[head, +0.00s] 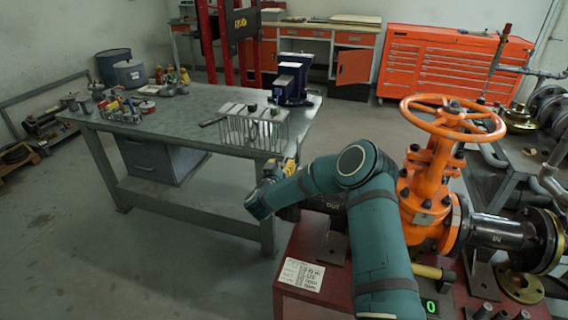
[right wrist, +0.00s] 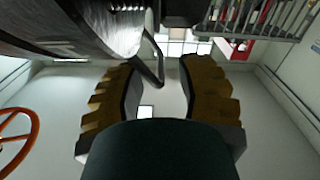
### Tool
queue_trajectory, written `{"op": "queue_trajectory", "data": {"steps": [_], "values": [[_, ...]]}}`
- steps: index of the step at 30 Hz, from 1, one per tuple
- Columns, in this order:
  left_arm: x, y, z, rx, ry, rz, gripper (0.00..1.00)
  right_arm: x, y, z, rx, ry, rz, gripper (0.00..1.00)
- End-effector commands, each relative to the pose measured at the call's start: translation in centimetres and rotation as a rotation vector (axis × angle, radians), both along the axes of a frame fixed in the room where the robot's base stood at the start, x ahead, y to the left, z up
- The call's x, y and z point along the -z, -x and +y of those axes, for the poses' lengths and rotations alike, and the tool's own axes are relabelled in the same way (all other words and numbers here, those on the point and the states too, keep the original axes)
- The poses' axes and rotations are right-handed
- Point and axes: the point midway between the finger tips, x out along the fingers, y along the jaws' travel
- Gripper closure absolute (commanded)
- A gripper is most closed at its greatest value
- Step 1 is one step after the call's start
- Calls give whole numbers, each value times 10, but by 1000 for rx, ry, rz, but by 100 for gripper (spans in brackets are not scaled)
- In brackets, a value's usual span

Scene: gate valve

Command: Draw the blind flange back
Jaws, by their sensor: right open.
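The orange gate valve (head: 424,192) with its handwheel (head: 452,117) stands on a red stand (head: 315,248) at the right of the head view. Its black outlet pipe (head: 330,203), marked OUT, is partly behind my right arm. My right gripper (head: 282,168) is open near the outlet end. In the right wrist view the open fingers (right wrist: 158,68) have a bent metal rod or handle (right wrist: 153,62) between them, apparently ungripped. A large dark round metal part (right wrist: 65,22), perhaps the blind flange, is at upper left there. In the head view I cannot make the flange out. My left gripper is out of view.
A grey workbench (head: 185,105) with a wire rack (head: 255,128), a vise (head: 293,80) and small parts is left of the valve. A label (head: 301,274) is on the stand. The floor at front left is clear.

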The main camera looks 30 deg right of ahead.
Motion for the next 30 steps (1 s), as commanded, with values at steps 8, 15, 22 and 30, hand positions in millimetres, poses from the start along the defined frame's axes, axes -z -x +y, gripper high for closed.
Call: {"op": "queue_trajectory", "data": {"steps": [8, 15, 22, 30], "values": [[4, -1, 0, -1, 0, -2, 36, 0, -15, -18, 0, -1, -1, 64], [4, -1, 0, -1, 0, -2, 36, 0, -16, -19, -1, 0, 0, 64], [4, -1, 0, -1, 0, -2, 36, 0, -16, -19, -1, 0, 0, 100], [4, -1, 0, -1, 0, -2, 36, -1, -17, -17, -2, 0, 0, 100]]}}
